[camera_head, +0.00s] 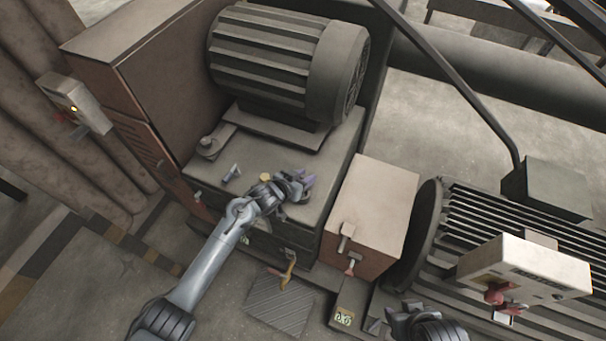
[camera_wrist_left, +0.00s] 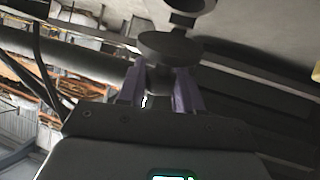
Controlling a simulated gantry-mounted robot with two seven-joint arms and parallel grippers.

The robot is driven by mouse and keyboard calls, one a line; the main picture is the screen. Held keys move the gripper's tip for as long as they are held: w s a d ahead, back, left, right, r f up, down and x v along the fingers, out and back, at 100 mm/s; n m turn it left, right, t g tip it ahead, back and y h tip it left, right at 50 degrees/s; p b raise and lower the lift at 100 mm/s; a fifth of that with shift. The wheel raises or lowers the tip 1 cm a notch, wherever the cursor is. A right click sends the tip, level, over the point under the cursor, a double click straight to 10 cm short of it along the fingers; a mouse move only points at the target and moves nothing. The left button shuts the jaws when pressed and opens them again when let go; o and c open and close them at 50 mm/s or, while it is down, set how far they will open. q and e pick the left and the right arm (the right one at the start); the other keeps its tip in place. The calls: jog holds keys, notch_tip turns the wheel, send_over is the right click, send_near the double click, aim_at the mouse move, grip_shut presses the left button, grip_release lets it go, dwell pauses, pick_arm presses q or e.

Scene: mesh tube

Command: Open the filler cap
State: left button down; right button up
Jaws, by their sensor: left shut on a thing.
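My left gripper (camera_head: 302,184) is over the top of the machine's metal tank (camera_head: 256,154), below the big ribbed motor. In the left wrist view its two purple fingers (camera_wrist_left: 160,88) are shut on a dark round filler cap (camera_wrist_left: 168,45), gripping the narrower part under its wide disc. In the head view the cap is hidden by the gripper. Another dark round part (camera_wrist_left: 190,12) shows just beyond the cap in the wrist view; whether it is the filler opening is unclear. My right gripper (camera_head: 400,318) is low at the bottom edge, right of centre; its fingers are unclear.
The ribbed motor (camera_head: 280,65) stands behind the left gripper.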

pick_arm(q)
jog(key=shift+w+d+r+g+p, duration=0.1)
jog(key=shift+w+r+g+p, duration=0.15)
jog(key=shift+g+p, duration=0.15)
jog(key=shift+y, duration=0.3)
jog(key=shift+f, duration=0.1)
jog(key=c, duration=0.8)
grip_release()
jog(key=shift+c, duration=0.2)
jog(key=p+v, duration=0.1)
jog(key=v, duration=0.9)
jog(key=shift+s+a+r, duration=0.2)
jog(key=shift+a+r, duration=0.05)
jog(key=shift+r, duration=0.05)
